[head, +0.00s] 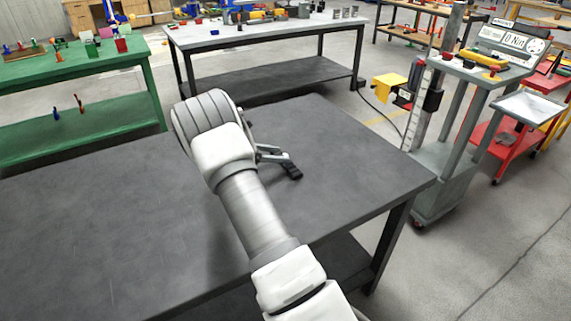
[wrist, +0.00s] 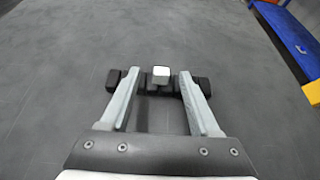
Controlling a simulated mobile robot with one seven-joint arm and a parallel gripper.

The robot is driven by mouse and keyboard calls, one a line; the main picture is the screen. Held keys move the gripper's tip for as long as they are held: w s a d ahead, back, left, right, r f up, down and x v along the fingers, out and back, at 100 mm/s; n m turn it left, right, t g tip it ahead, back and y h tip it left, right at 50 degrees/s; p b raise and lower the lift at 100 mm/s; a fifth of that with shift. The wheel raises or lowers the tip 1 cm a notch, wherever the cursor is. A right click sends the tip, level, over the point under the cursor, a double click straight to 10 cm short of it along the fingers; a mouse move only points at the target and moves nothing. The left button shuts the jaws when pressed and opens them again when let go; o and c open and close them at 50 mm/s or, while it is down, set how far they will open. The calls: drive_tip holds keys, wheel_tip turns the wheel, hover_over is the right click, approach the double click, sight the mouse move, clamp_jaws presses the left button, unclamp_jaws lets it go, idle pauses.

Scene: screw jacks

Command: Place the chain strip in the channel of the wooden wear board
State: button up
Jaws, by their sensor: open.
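My gripper (head: 280,163) is over the dark grey table (head: 90,215), right of my wrist in the head view. The wrist view shows its two pale fingers (wrist: 160,92) spread apart, with black pads at their tips. A small dark block with a whitish square top (wrist: 161,75) shows between the fingertips. I cannot tell what it is or whether the fingers touch it. I cannot make out a chain strip or a wooden wear board with a channel in either view. My arm hides part of the table.
The visible table top is otherwise bare. A green bench (head: 75,68) stands at the back left and a grey bench (head: 265,33) with several items behind. A grey cart (head: 445,165) stands right of the table, with a red cart (head: 500,140) beyond it.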

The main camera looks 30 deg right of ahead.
sight(285, 155)
drive_tip(key=x, duration=0.3)
drive_tip(key=shift+s+d, duration=0.1)
drive_tip(key=shift+d, duration=0.15)
clamp_jaws()
idle(1.1)
